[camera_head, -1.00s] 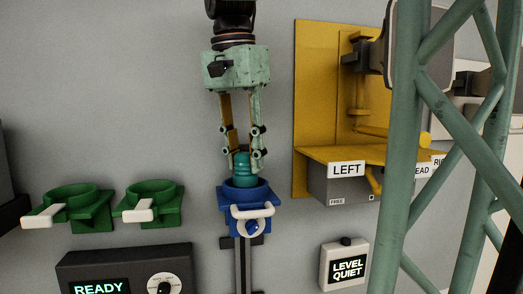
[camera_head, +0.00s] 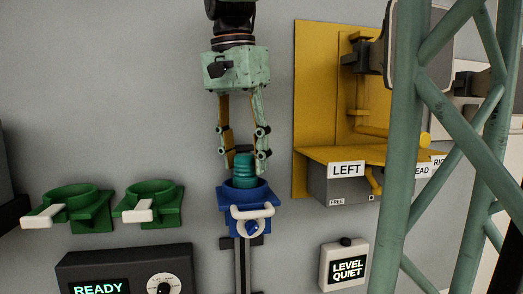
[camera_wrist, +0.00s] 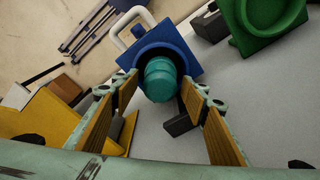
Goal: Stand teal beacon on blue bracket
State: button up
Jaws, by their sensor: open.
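The teal beacon (camera_head: 244,170) stands upright in the round cup of the blue bracket (camera_head: 243,198), its ribbed top showing above the rim. Its lower part is hidden inside the cup. My gripper (camera_head: 243,160) is open just above the bracket, with one finger on each side of the beacon's top and a gap showing on both sides. In the wrist view the beacon (camera_wrist: 160,80) sits within the blue bracket (camera_wrist: 185,55), between and beyond the spread fingers (camera_wrist: 160,95).
Two green brackets (camera_head: 150,205) with white handles are empty at left. A yellow shelf (camera_head: 370,155) labelled LEFT is close at right. A green lattice frame (camera_head: 405,150) stands in the right foreground. A LEVEL QUIET box (camera_head: 345,265) and a READY panel (camera_head: 125,270) are below.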

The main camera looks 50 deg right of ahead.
notch_tip(320, 180, up, 12)
jog(key=a, duration=0.1)
jog(key=shift+a+p, duration=0.4)
dwell(0.3)
jog(key=shift+s, duration=0.1)
dwell(0.7)
jog(key=shift+s+r, duration=0.1)
jog(key=shift+r, duration=0.05)
jog(key=shift+a, duration=0.1)
